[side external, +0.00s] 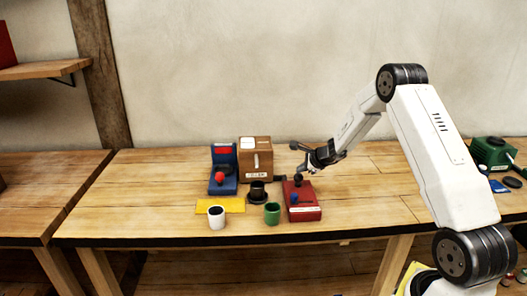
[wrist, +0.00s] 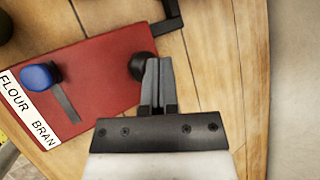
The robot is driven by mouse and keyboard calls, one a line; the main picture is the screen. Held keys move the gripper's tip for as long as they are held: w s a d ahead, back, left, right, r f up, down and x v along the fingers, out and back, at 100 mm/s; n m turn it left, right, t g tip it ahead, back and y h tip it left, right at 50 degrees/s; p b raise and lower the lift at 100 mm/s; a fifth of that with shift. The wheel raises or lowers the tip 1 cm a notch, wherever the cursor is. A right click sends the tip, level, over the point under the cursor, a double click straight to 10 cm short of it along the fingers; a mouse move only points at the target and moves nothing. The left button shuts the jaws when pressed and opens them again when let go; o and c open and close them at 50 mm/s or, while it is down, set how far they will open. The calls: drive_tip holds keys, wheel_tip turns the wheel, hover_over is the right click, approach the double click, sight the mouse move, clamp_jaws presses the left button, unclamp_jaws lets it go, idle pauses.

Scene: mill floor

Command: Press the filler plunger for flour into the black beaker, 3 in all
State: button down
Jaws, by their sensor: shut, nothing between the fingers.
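A red box (side external: 304,212) on the bench carries a black knob (side external: 298,180) at its back and a blue knob (side external: 294,198). In the wrist view the red box (wrist: 95,60) has a white label (wrist: 28,108) reading FLOUR and BRAN, the blue knob (wrist: 40,76), a grey bar and the black knob (wrist: 141,67). My gripper (wrist: 156,64) is shut and empty, its fingertips right beside the black knob; I cannot tell whether they touch. In the side view my gripper (side external: 300,170) is over the box's back end. A black beaker (side external: 258,190) stands before a brown box (side external: 256,160).
A green cup (side external: 272,214) stands left of the red box. A white cup (side external: 217,219) with a dark inside stands at a yellow mat (side external: 232,205). A blue stand (side external: 223,185) with a red ball is behind. Green equipment (side external: 492,152) is far right. Bench right of the red box is clear.

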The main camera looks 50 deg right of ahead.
sight(301, 175)
drive_tip(key=shift+f, duration=0.8)
idle(1.1)
drive_tip(key=shift+r, duration=1.4)
drive_tip(key=shift+r, duration=0.15)
drive_tip(key=shift+r, duration=2.4)
drive_tip(key=shift+r, duration=0.1)
idle(0.7)
wheel_tip(301, 175, up, 4)
drive_tip(key=shift+f, duration=0.2)
drive_tip(key=shift+f, duration=0.1)
idle(0.4)
